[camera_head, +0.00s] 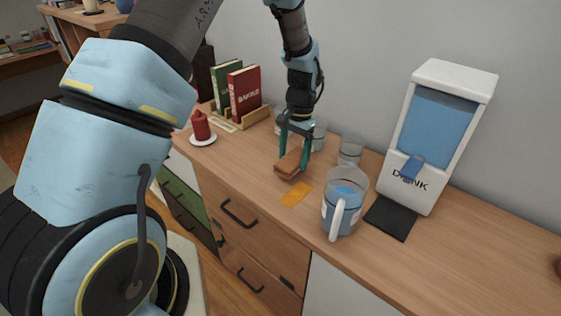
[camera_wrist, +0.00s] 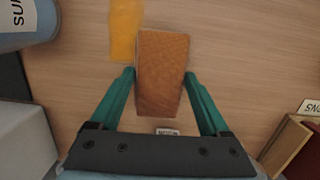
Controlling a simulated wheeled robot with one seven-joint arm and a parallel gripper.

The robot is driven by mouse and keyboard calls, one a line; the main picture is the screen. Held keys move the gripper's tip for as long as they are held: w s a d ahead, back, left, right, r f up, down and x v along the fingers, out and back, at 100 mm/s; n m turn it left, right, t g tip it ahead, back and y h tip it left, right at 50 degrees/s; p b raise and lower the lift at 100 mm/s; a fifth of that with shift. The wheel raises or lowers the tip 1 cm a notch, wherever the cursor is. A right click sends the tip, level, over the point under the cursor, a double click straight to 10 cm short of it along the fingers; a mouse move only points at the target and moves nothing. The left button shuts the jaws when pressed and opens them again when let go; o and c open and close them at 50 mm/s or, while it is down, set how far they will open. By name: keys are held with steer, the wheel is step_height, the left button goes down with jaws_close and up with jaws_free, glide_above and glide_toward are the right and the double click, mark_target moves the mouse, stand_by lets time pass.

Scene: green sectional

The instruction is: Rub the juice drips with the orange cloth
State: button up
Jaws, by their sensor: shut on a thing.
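The orange cloth (camera_head: 289,165) looks like a thick orange-brown block with a textured face. It also shows in the wrist view (camera_wrist: 162,62). My gripper (camera_head: 294,148) is shut on it, with one green finger on each side in the wrist view (camera_wrist: 160,80). The juice drips (camera_head: 296,194) are a flat, bright orange patch on the wooden counter, just in front of the cloth. In the wrist view the patch (camera_wrist: 125,28) lies beyond the cloth, to its upper left. I cannot tell whether the cloth touches the counter.
A blue-filled jug (camera_head: 343,205) stands right of the drips, near a dark mat (camera_head: 391,217) and drink dispenser (camera_head: 435,135). Glasses (camera_head: 350,151) stand behind. A red candle (camera_head: 201,127) and bookstand (camera_head: 241,118) are left. The counter front edge is close.

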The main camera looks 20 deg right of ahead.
steer(key=shift+w+r, duration=0.1)
steer(key=shift+r, duration=0.35)
steer(key=shift+r+p, duration=1.6)
steer(key=shift+r, duration=0.5)
steer(key=shift+f, duration=0.1)
